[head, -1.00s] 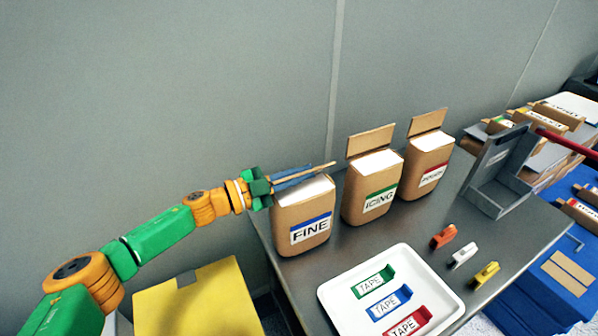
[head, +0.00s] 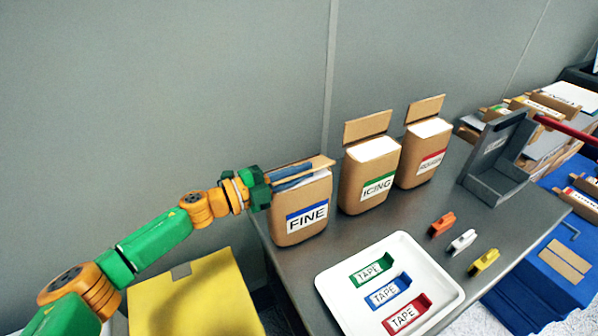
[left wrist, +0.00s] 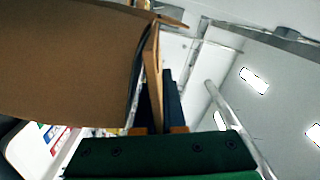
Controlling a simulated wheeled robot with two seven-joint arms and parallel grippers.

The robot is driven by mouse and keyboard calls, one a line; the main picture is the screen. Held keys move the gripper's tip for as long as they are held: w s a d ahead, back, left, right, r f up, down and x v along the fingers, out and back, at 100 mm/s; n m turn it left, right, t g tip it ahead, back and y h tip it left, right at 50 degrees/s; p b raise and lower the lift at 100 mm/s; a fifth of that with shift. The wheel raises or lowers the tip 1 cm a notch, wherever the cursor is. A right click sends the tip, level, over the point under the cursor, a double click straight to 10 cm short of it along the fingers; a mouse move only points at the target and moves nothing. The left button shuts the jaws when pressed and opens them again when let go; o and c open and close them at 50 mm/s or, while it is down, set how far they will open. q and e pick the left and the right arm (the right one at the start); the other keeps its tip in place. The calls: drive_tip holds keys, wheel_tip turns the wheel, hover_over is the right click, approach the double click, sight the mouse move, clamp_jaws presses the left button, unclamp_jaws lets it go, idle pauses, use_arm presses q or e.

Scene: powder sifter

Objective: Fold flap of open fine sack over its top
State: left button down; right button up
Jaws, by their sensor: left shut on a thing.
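The fine sack (head: 300,235), brown with a blue-striped FINE label, stands upright at the table's left end. Its brown flap (head: 318,164) is tilted low above the back of the sack's top. Some white top (head: 318,181) still shows in front of it. My left gripper (head: 292,178) reaches in from the left across the top, its blue fingers shut on the flap. In the left wrist view, the flap's thin edge (left wrist: 153,75) stands between the dark fingers, beside a broad brown surface. My right gripper is not in view.
The icing sack (head: 368,182) and a red-labelled sack (head: 424,158) stand to the right, flaps upright. A white tray (head: 330,287) with tape pieces lies in front, beside several small clips. A grey stand (head: 490,186) is farther right. A yellow box (head: 195,300) is below my left arm.

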use_arm(q)
drive_tip(key=c, duration=1)
unclamp_jaws()
